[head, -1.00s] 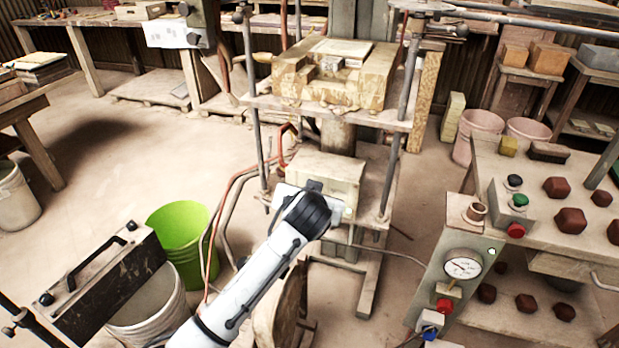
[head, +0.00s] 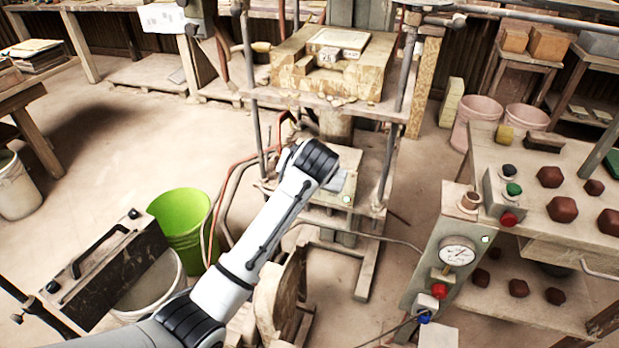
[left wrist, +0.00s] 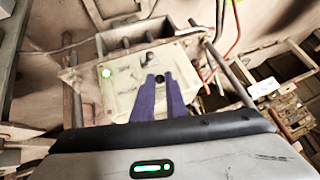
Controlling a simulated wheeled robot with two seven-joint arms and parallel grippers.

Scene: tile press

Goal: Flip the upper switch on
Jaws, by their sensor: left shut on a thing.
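My right gripper is not in view.
The press table (head: 390,112) with a block and tile stands above the box, between upright rods. Red hoses (head: 222,190) run left of it. A green bucket (head: 180,225) stands left of my arm. A gauge panel (head: 440,265) and a bench with red lumps stand right.

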